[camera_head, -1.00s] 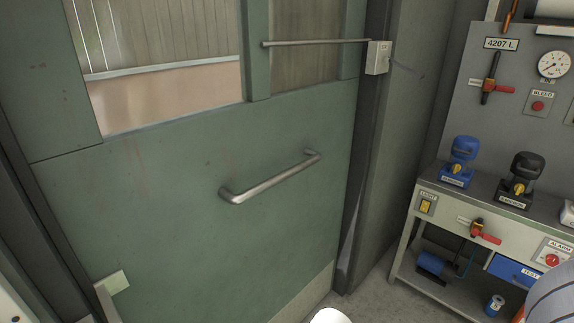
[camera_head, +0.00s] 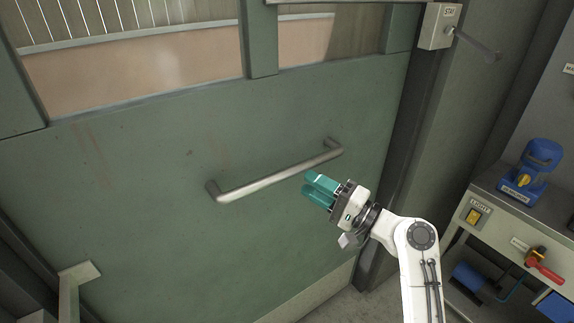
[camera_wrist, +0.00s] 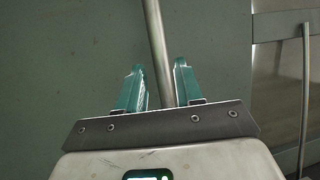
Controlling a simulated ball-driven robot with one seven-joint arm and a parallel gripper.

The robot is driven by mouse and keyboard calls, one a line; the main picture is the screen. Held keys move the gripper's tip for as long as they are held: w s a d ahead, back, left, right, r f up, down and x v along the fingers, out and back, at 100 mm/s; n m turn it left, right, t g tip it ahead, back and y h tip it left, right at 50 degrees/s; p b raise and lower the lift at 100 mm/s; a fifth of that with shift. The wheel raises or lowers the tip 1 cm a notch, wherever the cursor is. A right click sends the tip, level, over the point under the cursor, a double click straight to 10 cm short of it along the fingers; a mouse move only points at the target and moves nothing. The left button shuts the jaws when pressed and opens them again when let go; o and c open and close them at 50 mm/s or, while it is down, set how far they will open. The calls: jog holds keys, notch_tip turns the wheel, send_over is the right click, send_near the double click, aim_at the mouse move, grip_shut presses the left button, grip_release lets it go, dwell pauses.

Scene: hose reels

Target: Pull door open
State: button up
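The green door (camera_head: 140,230) fills most of the head view and looks closed. Its grey metal bar handle (camera_head: 265,183) slants up to the right across the door's middle. My gripper (camera_head: 312,182) has teal fingers and is just below the handle's right half in the head view. In the wrist view the fingers (camera_wrist: 160,75) are apart, and the handle bar (camera_wrist: 158,40) runs up between them in the picture. I see no finger pressed on the bar, and how deep it sits between them is unclear.
A grey box marked STAY (camera_head: 438,27) with a lever is on the frame at upper right. A workbench (camera_head: 475,190) with a blue device (camera_head: 535,170) and a red-handled valve (camera_head: 543,268) stands at right. A pale bracket (camera_head: 78,272) is at lower left.

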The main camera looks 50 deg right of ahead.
aim_at(293, 175)
jog(key=p+x, duration=0.1)
jog(key=x, duration=0.7)
jog(key=shift+w+a+p, duration=0.1)
jog(key=shift+w+p, duration=0.2)
jog(key=shift+p, duration=0.05)
jog(key=shift+c, duration=0.2)
grip_shut()
